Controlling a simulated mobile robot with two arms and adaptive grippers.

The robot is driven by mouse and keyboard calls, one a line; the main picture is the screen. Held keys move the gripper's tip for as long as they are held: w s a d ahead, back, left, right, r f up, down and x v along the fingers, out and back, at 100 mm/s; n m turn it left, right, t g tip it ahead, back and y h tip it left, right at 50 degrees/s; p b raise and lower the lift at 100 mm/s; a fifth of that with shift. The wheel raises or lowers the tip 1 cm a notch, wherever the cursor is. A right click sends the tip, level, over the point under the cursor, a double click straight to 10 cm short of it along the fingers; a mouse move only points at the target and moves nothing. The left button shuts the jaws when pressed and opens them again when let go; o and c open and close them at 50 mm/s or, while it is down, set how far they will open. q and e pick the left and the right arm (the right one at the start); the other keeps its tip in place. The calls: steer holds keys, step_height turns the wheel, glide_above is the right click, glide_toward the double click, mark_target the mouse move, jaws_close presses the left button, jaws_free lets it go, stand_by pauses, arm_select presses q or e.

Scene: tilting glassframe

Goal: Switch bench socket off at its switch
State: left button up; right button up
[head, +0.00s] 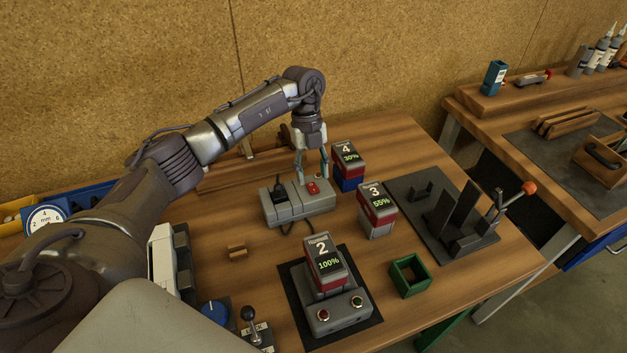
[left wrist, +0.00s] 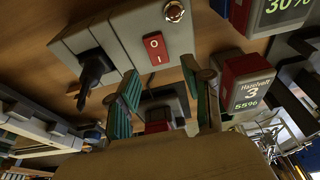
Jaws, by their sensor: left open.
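The bench socket (head: 290,209), a grey block, stands on the wooden bench; it also shows in the left wrist view (left wrist: 125,35). Its red switch (head: 313,187) is at the right part of its top. In the left wrist view the switch (left wrist: 155,48) bears O and I marks; I cannot tell which side is pressed. A black plug (head: 280,194) sits in the socket's left part. My left gripper (head: 311,172) is open and empty, pointing down just above the switch end, apparently apart from it. Its two fingers (left wrist: 163,92) show below the switch in the wrist view.
Battery 4 (head: 349,165) and battery 3 (head: 376,207) stand right of the socket. Battery 2 (head: 324,261) sits on a unit in front.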

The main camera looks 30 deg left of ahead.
mark_target(309, 183)
arm_select(q)
steer(key=v, duration=0.8)
steer(key=shift+r, duration=0.4)
steer(key=shift+f, duration=0.15)
